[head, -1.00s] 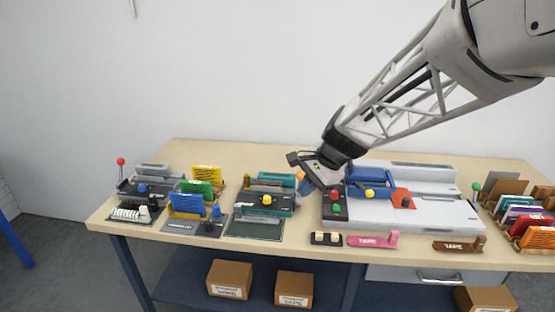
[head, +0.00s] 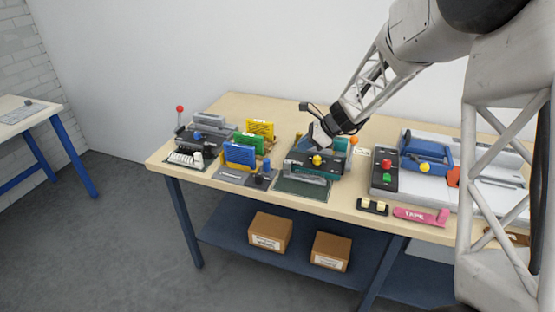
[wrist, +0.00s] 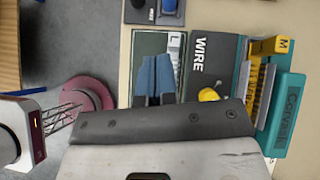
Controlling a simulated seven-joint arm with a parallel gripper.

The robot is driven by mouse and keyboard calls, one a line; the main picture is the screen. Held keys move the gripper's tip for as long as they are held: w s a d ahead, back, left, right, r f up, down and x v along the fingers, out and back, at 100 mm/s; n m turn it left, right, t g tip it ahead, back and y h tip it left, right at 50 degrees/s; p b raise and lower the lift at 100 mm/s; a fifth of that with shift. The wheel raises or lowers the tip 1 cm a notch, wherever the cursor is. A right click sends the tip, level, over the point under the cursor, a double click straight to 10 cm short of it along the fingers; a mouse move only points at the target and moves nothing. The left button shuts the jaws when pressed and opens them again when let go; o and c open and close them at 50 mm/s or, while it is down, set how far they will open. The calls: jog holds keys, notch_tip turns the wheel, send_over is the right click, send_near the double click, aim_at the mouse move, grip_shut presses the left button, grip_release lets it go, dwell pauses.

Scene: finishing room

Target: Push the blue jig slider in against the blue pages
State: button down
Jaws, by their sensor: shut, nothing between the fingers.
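The blue pages (head: 238,155) stand upright in a grey jig (head: 231,176) left of centre on the bench in the head view. The blue jig slider (head: 265,168), a dark block with a blue knob, sits just right of the pages; a narrow gap seems to show between them. The slider is partly visible at the top edge of the wrist view (wrist: 172,8); the pages are outside that view. My gripper (wrist: 154,62) is shut and empty. In the head view my gripper (head: 320,138) is above the teal wire machine, to the right of the slider.
The teal wire machine (wrist: 282,115) with a yellow knob (wrist: 209,95) and a green mat (head: 302,187) lie right of the jig. Green pages (head: 249,143) and yellow pages (head: 260,128) stand behind the blue ones.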

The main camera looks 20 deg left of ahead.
jog(key=shift+w+a+f+m, duration=0.2)
jog(key=shift+w+a+f, duration=0.2)
jog(key=shift+a+f, duration=0.15)
jog(key=shift+w+a+f+m, duration=0.2)
jog(key=shift+w+a+f, duration=0.2)
jog(key=shift+a, duration=0.2)
jog(key=shift+s+a, duration=0.1)
jog(key=shift+x, duration=4.9)
jog(key=shift+a+r, duration=0.1)
jog(key=shift+a, duration=0.05)
jog(key=shift+a, duration=1.5)
jog(key=shift+d+r, duration=0.1)
jog(key=shift+v, duration=4.9)
